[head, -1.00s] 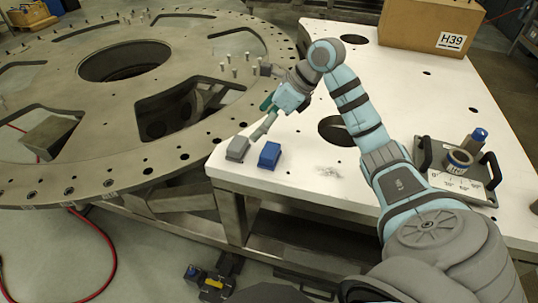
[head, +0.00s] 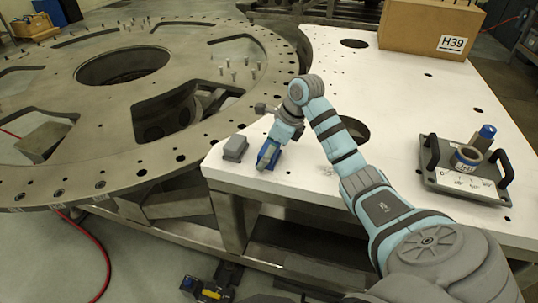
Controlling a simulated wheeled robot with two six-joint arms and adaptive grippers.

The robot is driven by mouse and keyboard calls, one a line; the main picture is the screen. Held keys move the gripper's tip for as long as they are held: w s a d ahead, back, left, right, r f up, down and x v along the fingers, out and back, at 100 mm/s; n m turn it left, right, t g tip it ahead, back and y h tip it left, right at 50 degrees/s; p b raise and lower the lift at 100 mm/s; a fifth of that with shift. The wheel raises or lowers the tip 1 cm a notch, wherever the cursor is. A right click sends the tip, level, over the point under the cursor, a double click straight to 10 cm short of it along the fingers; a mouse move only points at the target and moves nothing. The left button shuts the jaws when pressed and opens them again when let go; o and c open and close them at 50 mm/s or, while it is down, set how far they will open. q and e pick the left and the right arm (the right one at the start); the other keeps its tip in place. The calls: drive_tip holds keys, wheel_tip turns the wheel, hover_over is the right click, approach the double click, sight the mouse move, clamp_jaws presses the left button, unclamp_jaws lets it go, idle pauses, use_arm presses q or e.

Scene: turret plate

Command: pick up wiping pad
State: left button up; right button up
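A blue block (head: 263,165), which looks like the wiping pad, lies near the front left corner of the white table top. My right gripper (head: 268,156) points down right over it and hides most of it. I cannot tell whether the fingers are closed on the block or only around it. A grey block (head: 235,148) sits just left of the gripper, apart from it. My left gripper is not in view.
A large round metal plate (head: 110,118) with holes and pins lies to the left. A black tray with handles (head: 465,181) holds a tape roll and a blue-capped cylinder at right. A cardboard box (head: 428,28) stands at the back. The white table (head: 405,100) is clear between them.

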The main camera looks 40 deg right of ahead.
drive_tip(key=c, duration=1.3)
drive_tip(key=shift+r, duration=0.15)
wheel_tip(320, 180, up, 7)
drive_tip(key=shift+r+p, duration=0.1)
drive_tip(key=shift+p, duration=0.6)
wheel_tip(320, 180, up, 13)
drive_tip(key=p, duration=1.2)
drive_tip(key=shift+f, duration=0.2)
